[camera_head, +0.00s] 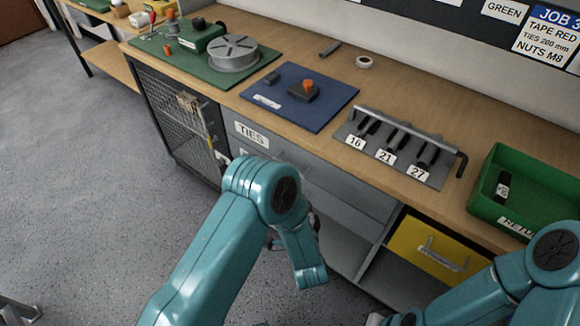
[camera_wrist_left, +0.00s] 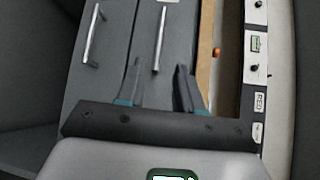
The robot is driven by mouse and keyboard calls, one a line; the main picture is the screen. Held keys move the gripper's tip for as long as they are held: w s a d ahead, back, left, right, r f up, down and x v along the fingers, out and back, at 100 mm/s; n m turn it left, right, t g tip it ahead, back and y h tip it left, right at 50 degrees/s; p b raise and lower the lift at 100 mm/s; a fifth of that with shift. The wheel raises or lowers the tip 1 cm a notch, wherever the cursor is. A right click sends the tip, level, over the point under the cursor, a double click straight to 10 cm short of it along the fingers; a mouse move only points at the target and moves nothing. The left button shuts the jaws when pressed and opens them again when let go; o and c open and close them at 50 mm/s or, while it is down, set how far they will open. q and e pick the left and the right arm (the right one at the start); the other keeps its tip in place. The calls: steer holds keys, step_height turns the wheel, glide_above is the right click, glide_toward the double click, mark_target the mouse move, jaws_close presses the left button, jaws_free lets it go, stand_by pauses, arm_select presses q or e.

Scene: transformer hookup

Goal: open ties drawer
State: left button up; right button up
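The ties drawer (camera_head: 343,184) is the grey top drawer under the bench, with a white TIES label (camera_head: 251,134) at its left end. Its front looks flush and shut; my left arm covers part of it in the head view. In the left wrist view, the bar handle (camera_wrist_left: 160,40) of the drawer beside the wooden bench edge lies ahead of my left gripper (camera_wrist_left: 158,88). The fingers are spread apart and empty, short of the handle. My left gripper is hidden behind its arm in the head view. My right gripper is not visible.
A second grey drawer with its own handle (camera_wrist_left: 93,38) lies below. A yellow drawer (camera_head: 436,249) is at the lower right, and a mesh-door cabinet (camera_head: 180,115) at the left. The bench top holds a blue mat (camera_head: 325,112), a tool rack (camera_head: 400,150) and a green bin (camera_head: 530,180).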

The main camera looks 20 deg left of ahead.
arm_select(q)
steer(key=x, duration=1.3)
steer(key=shift+f, duration=0.1)
jaws_close()
